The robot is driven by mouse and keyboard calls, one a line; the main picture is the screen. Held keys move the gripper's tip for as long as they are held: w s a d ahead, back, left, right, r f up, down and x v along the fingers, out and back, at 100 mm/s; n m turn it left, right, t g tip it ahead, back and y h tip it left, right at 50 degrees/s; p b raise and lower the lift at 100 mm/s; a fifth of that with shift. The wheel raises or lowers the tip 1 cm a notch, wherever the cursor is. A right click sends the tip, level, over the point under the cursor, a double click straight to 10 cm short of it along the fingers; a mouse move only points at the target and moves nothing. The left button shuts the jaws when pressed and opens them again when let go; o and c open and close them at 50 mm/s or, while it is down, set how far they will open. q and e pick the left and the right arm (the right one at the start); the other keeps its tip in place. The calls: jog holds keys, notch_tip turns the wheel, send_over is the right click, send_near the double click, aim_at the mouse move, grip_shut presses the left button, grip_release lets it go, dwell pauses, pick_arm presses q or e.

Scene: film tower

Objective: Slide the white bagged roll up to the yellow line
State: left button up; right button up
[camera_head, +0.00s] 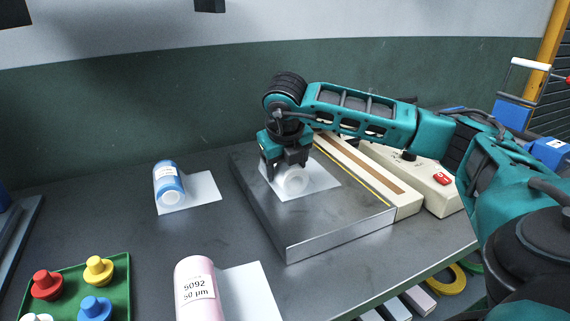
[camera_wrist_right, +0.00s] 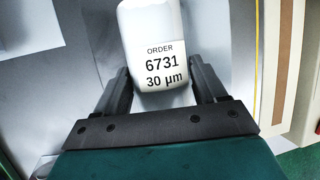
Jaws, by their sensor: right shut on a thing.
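The white bagged roll (camera_head: 293,183) lies with its white sheet (camera_head: 321,179) on a steel platform (camera_head: 330,220). In the right wrist view the roll (camera_wrist_right: 150,45) carries a label reading ORDER 6731, 30 µm. My right gripper (camera_head: 286,168) is over the roll, with one finger on each side, shut on it. The yellow line (camera_head: 372,190) runs along the platform's right side, beside the cream sealer. It also shows in the right wrist view (camera_wrist_right: 257,60). A gap of bare steel lies between roll and line. My left gripper is not in view.
The cream sealer (camera_head: 405,203) with a brown strip borders the platform on the right. A blue roll (camera_head: 168,182) and a pink roll (camera_head: 197,285) lie on the dark table to the left. A green tray (camera_head: 122,290) holds coloured knobs.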

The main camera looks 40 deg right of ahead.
aim_at(316, 170)
jog(key=c, duration=0.7)
jog(key=shift+s+d, duration=0.15)
jog(key=shift+d, duration=0.35)
jog(key=shift+s+d+b, duration=0.15)
jog(key=shift+d+b, duration=0.1)
jog(key=shift+d, duration=0.25)
jog(key=shift+s+d+b, duration=0.15)
jog(key=shift+d+b, duration=0.1)
jog(key=shift+d, duration=0.25)
jog(key=shift+s+d+b, duration=0.2)
jog(key=shift+s+d, duration=0.05)
jog(key=shift+d, duration=0.55)
jog(key=shift+s+d+b, duration=0.25)
jog(key=shift+d, duration=0.5)
jog(key=shift+s+d+b, duration=0.2)
jog(key=shift+s+d, duration=0.05)
jog(key=shift+d, duration=0.55)
jog(key=shift+s+d+b, duration=0.25)
jog(key=shift+s+d, duration=0.05)
jog(key=shift+d, duration=0.65)
jog(key=shift+s+d+b, duration=0.2)
jog(key=shift+s+d, duration=0.1)
jog(key=shift+d, duration=0.75)
jog(key=shift+w, duration=0.25)
